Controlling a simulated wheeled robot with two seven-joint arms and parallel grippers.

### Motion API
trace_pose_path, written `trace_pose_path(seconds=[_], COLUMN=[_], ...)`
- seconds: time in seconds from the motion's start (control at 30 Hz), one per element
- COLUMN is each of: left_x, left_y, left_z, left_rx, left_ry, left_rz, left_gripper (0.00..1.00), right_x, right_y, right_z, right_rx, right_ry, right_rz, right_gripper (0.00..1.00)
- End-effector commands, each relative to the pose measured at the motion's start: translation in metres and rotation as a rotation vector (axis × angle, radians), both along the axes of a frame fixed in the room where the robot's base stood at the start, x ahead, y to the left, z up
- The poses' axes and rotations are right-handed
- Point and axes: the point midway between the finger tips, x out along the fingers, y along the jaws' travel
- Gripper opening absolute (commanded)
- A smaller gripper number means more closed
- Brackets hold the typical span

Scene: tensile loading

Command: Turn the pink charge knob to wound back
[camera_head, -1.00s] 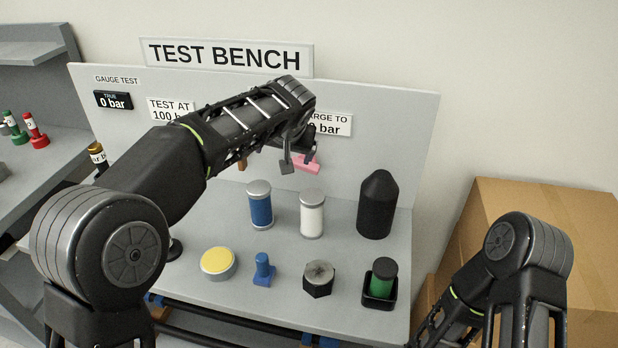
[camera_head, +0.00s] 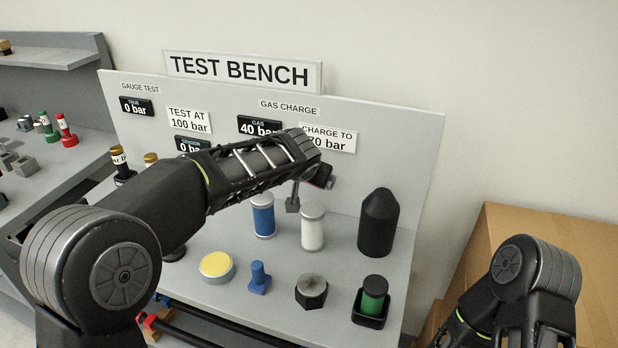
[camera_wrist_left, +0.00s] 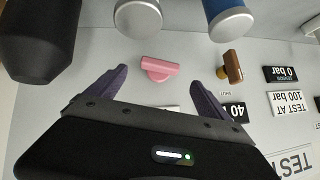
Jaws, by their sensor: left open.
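The pink charge knob (camera_wrist_left: 158,68) shows in the left wrist view on the grey back panel, between and beyond the spread fingers. My left gripper (camera_wrist_left: 158,84) is open with nothing between its fingers, and a gap to the knob seems to remain. In the head view my left gripper (camera_head: 308,190) is in front of the panel below the "charge to 70 bar" sign (camera_head: 328,138), and it hides most or all of the knob. The gas display (camera_head: 259,126) reads 40 bar. My right arm is at the lower right, with its gripper out of view.
Blue (camera_head: 263,218) and white (camera_head: 312,230) cylinders and a black pointed bottle (camera_head: 378,225) stand on the bench below the gripper. A brown knob (camera_wrist_left: 233,66) sits beside the pink one. A yellow disc (camera_head: 216,266) and a green cylinder (camera_head: 374,296) are nearer the front.

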Motion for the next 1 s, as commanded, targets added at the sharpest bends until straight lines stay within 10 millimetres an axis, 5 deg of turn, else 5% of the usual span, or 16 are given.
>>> trace_pose_path(seconds=[0.4,0.77,1.0], left_x=[0.043,0.048,0.048], left_y=[-0.003,-0.003,-0.003], left_z=[-0.04,-0.046,-0.046], left_rx=[0.001,0.0,0.0], left_ry=[0.003,0.001,0.001], left_rz=[0.001,0.0,0.0], left_gripper=[0.91,0.91,0.72], right_x=[-0.002,-0.003,-0.003], right_y=[-0.001,-0.001,-0.001], right_z=[0.019,0.019,0.019], right_rx=[-0.006,-0.006,-0.006], right_ry=[0.007,0.008,0.008], right_rz=[-0.003,-0.003,-0.003], right_gripper=[0.36,0.36,0.36])
